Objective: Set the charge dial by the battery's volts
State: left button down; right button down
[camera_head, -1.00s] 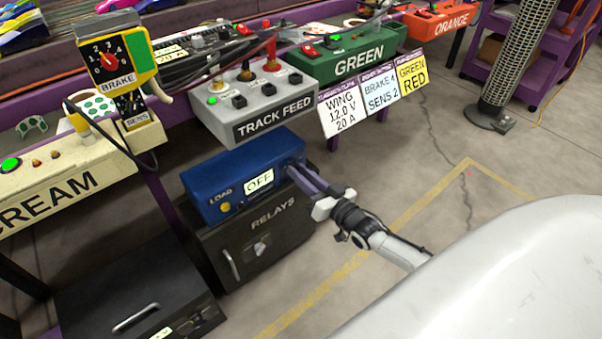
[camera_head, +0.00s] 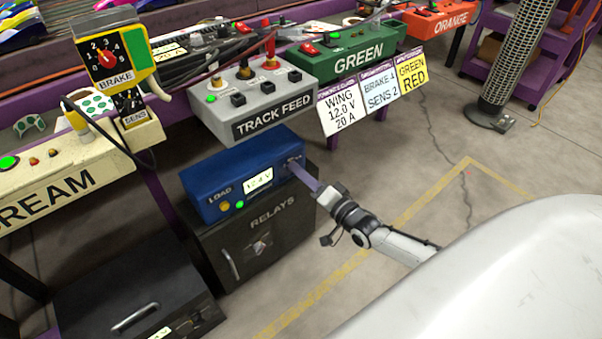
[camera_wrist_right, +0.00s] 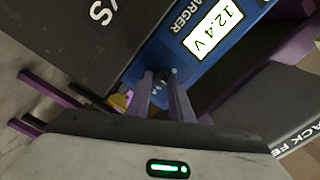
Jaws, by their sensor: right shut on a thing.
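The blue charger (camera_head: 215,185) sits on top of the dark relays cabinet. Its screen (camera_head: 257,181) reads 12.4 V, and the same reading shows large in the right wrist view (camera_wrist_right: 213,27). A yellow LOAD button (camera_head: 225,206) and a lit green light (camera_head: 240,205) are on its front. My right gripper (camera_head: 293,166) is at the front's right end, shut on the charge dial. In the right wrist view its fingers (camera_wrist_right: 160,84) close on the dial, with small numbers beside them; the dial itself is mostly hidden. My left gripper is out of view.
The relays cabinet (camera_head: 240,245) stands under the charger. The grey track feed box (camera_head: 235,117) overhangs just above. Cards (camera_head: 345,108) hang to its right, one reading WING 12.0 V 20 A. A black case (camera_head: 120,295) lies at lower left. The floor right of my arm is clear.

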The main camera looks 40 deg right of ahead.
dwell(0.3)
jog(key=c, duration=1.6)
grip_release()
